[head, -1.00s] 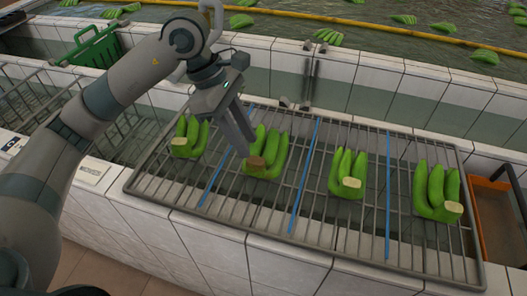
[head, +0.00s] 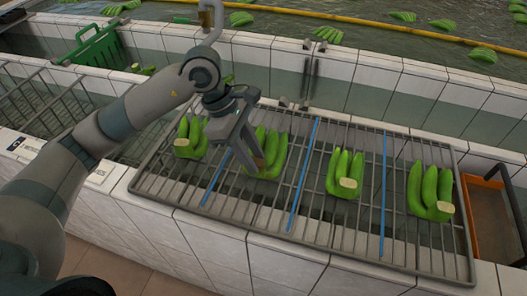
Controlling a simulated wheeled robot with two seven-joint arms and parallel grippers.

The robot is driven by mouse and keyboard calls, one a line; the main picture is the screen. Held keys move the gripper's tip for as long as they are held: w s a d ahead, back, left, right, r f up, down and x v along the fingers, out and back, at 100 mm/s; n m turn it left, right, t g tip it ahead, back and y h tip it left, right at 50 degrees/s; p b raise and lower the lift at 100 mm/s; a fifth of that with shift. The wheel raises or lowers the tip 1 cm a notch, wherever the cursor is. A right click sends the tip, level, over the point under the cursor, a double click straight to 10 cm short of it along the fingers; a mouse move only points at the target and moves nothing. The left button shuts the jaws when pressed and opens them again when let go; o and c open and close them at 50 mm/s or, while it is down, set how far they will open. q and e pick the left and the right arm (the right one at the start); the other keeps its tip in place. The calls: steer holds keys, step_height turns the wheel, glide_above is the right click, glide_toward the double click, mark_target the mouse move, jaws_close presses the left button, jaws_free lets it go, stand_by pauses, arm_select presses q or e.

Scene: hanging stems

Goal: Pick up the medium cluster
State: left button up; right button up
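Four-sided wire rack sections hold green banana clusters, split by blue strips. One cluster (head: 273,150) is left of centre, with a brown cut crown; which cluster is the medium one I cannot tell by size alone. My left gripper (head: 256,166) is down at this cluster's crown, its fingers pointing down and partly covering it. Whether the fingers are closed on the crown is not clear. The cluster rests on the rack. Other clusters stand at the far left (head: 194,134), right of centre (head: 348,168) and far right (head: 430,188). My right gripper is not in view.
The wire rack (head: 330,225) lies on a tiled ledge. Blue strips (head: 303,175) divide it. A green crate (head: 95,46) stands at the back left and an orange-framed bin (head: 497,220) at the right. Water with floating bananas lies beyond the tiled wall.

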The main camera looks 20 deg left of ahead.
arm_select(q)
steer(key=shift+c, duration=0.4)
steer(key=shift+r, duration=0.1)
jaws_close()
steer(key=shift+w+r, duration=0.1)
steer(key=shift+r, duration=0.05)
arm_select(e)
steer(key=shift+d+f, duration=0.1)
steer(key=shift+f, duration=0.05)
